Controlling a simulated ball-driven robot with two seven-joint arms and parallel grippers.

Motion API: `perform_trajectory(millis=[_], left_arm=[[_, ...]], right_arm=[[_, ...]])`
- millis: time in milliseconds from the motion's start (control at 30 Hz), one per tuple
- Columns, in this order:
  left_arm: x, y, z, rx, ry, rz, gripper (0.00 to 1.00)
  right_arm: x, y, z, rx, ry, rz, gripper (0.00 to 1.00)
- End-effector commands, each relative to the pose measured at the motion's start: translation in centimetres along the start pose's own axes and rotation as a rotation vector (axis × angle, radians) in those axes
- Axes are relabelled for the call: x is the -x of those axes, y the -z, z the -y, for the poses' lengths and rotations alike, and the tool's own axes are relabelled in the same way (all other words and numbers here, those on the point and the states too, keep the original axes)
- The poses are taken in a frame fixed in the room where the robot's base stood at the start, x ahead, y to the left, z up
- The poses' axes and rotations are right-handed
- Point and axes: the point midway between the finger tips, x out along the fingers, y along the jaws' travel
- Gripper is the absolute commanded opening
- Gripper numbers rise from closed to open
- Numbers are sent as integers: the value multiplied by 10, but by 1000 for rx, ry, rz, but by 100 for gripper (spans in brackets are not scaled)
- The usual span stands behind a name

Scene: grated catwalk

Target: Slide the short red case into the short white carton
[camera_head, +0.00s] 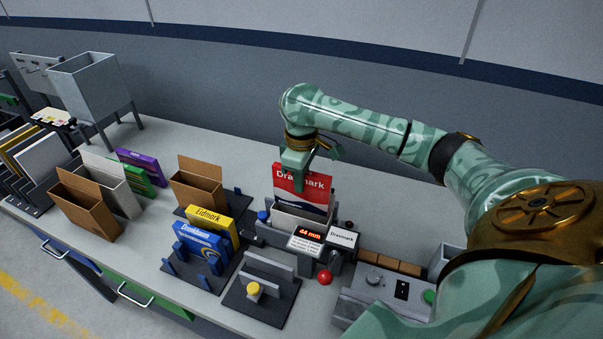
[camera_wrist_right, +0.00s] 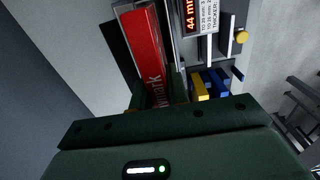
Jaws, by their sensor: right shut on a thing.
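The red case (camera_head: 305,188), with a white diagonal band and the name "Drasmark", stands upright at a measuring station in the head view. Its lower part is hidden behind a pale grey plate (camera_head: 300,216). My right gripper (camera_head: 298,165) is shut on its upper edge from above. The red case also shows in the right wrist view (camera_wrist_right: 147,48), running up from the jaws. A white carton (camera_head: 122,192) stands open at the left, beside a brown carton. My left gripper is not in view.
The station display (camera_head: 309,234) reads 44 mm. A yellow case (camera_head: 210,219) and a blue case (camera_head: 200,241) stand in a rack left of it. Brown cartons (camera_head: 88,213) (camera_head: 199,188) stand farther left. A red button (camera_head: 325,277) is in front.

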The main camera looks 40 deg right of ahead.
Motion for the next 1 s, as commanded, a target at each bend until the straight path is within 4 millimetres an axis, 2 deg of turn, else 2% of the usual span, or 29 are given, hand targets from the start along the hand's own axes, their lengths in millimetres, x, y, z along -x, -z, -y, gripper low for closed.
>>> perform_trajectory(millis=[467,1000], left_arm=[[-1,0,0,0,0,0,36],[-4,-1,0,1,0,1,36]], right_arm=[[-2,0,0,0,1,0,0],[-24,0,0,1,1,1,0]])
